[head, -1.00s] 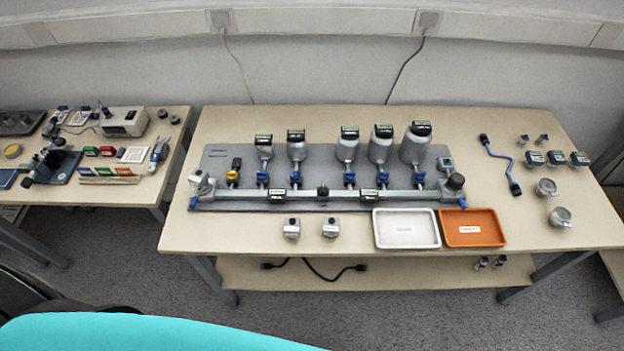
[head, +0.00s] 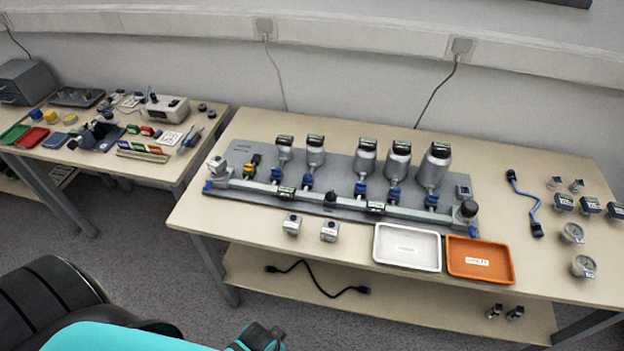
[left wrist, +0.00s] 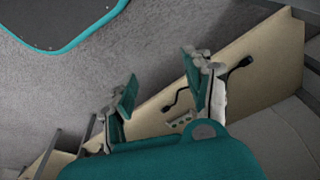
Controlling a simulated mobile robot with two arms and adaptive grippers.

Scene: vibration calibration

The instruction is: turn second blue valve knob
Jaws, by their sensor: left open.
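The grey rig board (head: 225,205) lies on the middle table and carries a long pipe with several blue valve knobs under grey canisters. Counting from the left, the first blue knob (head: 275,174) sits under the smallest canister, and the second blue knob (head: 308,181) is just to its right. A yellow-handled valve (head: 252,165) is left of both. My left gripper (left wrist: 165,98) is open and empty in the left wrist view, its two fingers apart above the floor and the table's lower shelf. In the head view only part of it (head: 258,338) shows at the bottom edge, well short of the rig.
A white tray (head: 378,256) and an orange tray (head: 509,276) stand at the table's front edge. Two small grey blocks lie left of them. A black cable (head: 322,286) lies on the lower shelf. Gauges and a blue cable (head: 533,208) are at right.

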